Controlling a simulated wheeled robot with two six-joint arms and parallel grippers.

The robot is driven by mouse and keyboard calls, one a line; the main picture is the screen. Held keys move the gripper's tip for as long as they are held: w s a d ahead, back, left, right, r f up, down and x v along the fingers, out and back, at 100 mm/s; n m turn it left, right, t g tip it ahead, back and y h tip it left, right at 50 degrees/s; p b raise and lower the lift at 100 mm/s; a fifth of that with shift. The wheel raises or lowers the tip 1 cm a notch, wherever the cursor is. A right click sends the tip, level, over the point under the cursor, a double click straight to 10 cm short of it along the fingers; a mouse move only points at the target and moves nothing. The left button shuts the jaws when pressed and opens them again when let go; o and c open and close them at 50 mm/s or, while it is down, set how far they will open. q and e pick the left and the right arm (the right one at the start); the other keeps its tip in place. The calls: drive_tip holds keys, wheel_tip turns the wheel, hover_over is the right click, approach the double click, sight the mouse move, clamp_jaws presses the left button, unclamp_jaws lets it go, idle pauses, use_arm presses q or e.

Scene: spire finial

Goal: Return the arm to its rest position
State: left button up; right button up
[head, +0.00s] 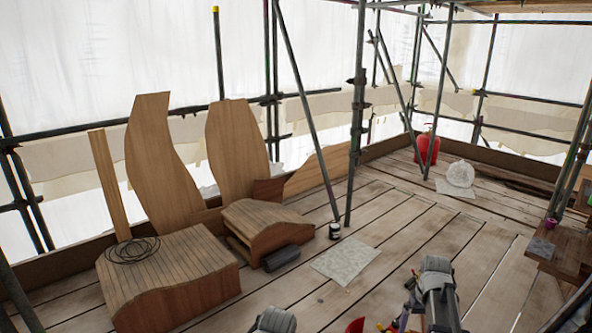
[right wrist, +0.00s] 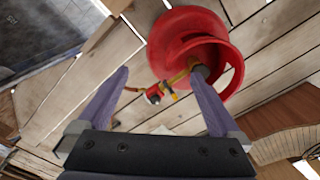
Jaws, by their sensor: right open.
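My right gripper (right wrist: 157,76) shows in the right wrist view with its two purple fingers spread apart. It is open and holds nothing. A red gas cylinder (right wrist: 172,38) with a round collar lies beyond the fingertips in that view. Its brass valve, a small red part and a yellow-orange hose are seen near the gap between the fingers; I cannot tell the exact distance. In the head view my right arm (head: 437,290) comes up from the bottom edge, its fingers not clearly seen. A grey part of mine (head: 275,320) shows at the bottom edge; my left gripper is not seen.
Wooden planks form the floor, with a pale sheet (head: 346,260) and a small dark-and-white can (head: 334,231). Slatted curved wooden blocks (head: 170,265) stand at left. Scaffold poles (head: 357,110) rise mid-view. A red cylinder (head: 427,148) stands at the back. A wooden bench (head: 560,245) is at right.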

drive_tip(key=s+a+f+n+b, duration=0.25)
drive_tip(key=s+a, duration=0.25)
drive_tip(key=a, duration=0.4)
drive_tip(key=s+a+f+n+h+b, duration=0.1)
drive_tip(key=s+a+f+b, duration=0.35)
drive_tip(key=a, duration=0.55)
drive_tip(key=s+a+f+n+b, duration=0.1)
drive_tip(key=s+a+f+b, duration=0.2)
drive_tip(key=s+a, duration=0.45)
wheel_tip(320, 180, up, 27)
drive_tip(key=w+a+p, duration=0.1)
drive_tip(key=w+p, duration=0.1)
drive_tip(key=p, duration=2.5)
drive_tip(key=shift+a+r+p, duration=0.15)
drive_tip(key=shift+a+p, duration=0.2)
drive_tip(key=shift+a, duration=0.05)
drive_tip(key=shift+c, duration=0.3)
